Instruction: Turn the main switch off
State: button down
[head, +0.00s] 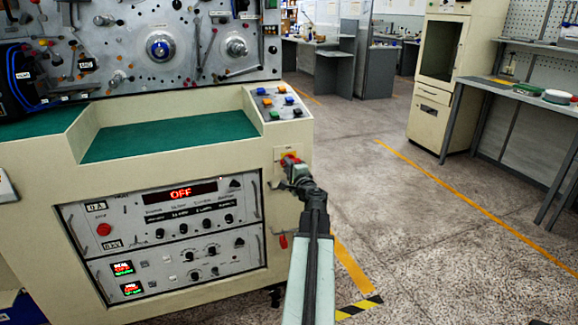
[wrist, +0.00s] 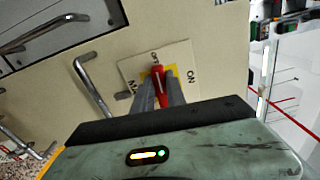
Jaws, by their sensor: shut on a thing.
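The main switch is a red handle (wrist: 158,80) on a yellow plate with a pale label, on the cream cabinet front. In the wrist view "ON" is readable to the right of the handle; the small mark beyond its far end looks like "OFF", and the handle points toward it. In the head view the yellow plate (head: 287,152) shows just above my gripper (head: 291,168). My gripper (wrist: 160,92) is shut on the red handle, one finger on each side. The fingers partly hide the handle.
A panel display (head: 180,193) left of the switch reads "OFF" in red. A metal bar handle (wrist: 92,85) stands out close beside the gripper. A second red lever (head: 283,241) sits lower on the cabinet. The floor to the right is open.

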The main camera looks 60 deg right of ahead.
jog(key=shift+f+n, duration=0.1)
jog(key=shift+n, duration=0.4)
jog(key=c, duration=1.4)
grip_release()
jog(key=shift+o, duration=0.2)
